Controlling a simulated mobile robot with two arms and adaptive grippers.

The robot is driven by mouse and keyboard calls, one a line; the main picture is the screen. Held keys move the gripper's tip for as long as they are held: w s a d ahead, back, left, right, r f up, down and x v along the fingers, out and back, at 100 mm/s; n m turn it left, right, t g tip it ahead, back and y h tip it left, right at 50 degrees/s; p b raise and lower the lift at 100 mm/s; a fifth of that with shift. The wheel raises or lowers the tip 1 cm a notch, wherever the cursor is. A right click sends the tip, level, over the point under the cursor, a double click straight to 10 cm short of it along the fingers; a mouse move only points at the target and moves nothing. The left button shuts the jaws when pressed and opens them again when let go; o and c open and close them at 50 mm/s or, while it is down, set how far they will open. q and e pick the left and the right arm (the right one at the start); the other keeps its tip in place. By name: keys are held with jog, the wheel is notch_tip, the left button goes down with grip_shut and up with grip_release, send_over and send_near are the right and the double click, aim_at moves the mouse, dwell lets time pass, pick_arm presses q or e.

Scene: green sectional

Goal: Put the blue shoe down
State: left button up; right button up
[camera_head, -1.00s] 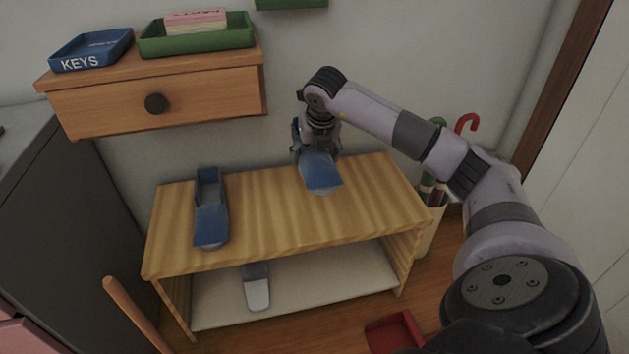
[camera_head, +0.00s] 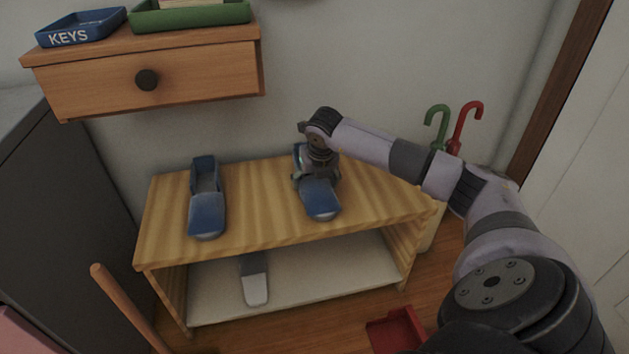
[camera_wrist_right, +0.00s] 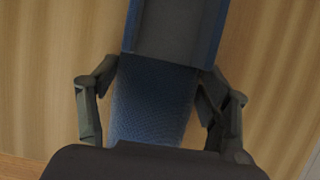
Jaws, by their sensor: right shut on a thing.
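The blue shoe (camera_head: 320,199) is at the top of the wooden shoe rack (camera_head: 262,222), right of its middle, toe toward the front. My right gripper (camera_head: 317,178) is shut on it from above. In the right wrist view the shoe (camera_wrist_right: 150,105) lies between the two fingers of the gripper (camera_wrist_right: 160,112), with the rack's wood grain close behind it. The shoe looks level and on or just above the top; I cannot tell if it touches. A second blue shoe (camera_head: 207,212) stands on the rack's left part. My left gripper is not in view.
A grey shoe (camera_head: 255,280) is on the lower shelf. A drawer unit (camera_head: 200,78) with a blue keys tray (camera_head: 80,36) and green tray (camera_head: 190,17) hangs at upper left. Umbrellas (camera_head: 466,120) stand right of the rack. A red object (camera_head: 396,330) lies on the floor.

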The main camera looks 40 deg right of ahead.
jog(key=shift+f, duration=0.15)
jog(key=o, duration=1.4)
